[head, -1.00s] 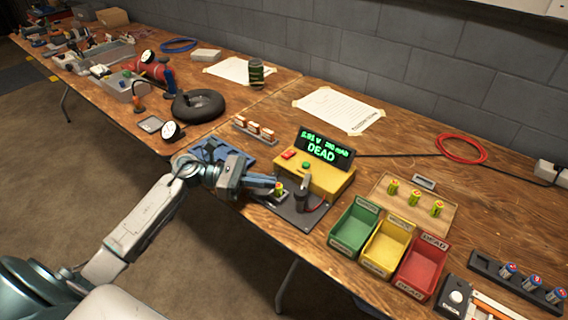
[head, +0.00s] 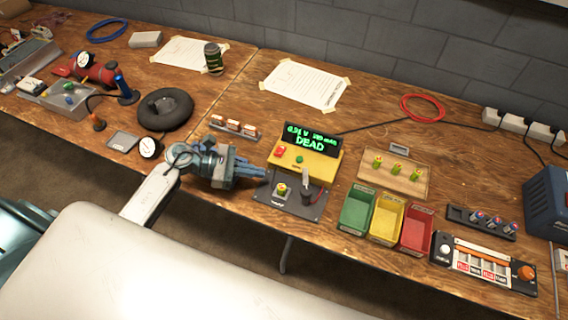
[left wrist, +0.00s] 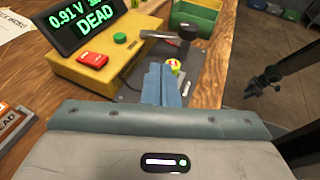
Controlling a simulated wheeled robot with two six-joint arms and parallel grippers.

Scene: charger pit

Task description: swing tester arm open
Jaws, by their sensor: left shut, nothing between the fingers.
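The battery tester is a yellow box (head: 305,166) with a green-lit display (head: 311,142) reading DEAD. A dark base plate (head: 264,192) lies in front of it. A battery (head: 281,189) with a yellow top stands on the plate; its top also shows in the left wrist view (left wrist: 173,66). The tester arm (left wrist: 160,35) is a grey lever reaching left from a black post (left wrist: 187,36), behind the battery and apart from its top. My left gripper (head: 262,173) is shut and empty, left of the battery; its blue fingers (left wrist: 166,84) point toward it.
Green (head: 356,212), yellow (head: 387,220) and red (head: 416,230) bins stand right of the tester. A wooden tray (head: 402,183) with green batteries is behind them. A small rack (head: 233,127) stands behind my left gripper. The table's front edge is close by.

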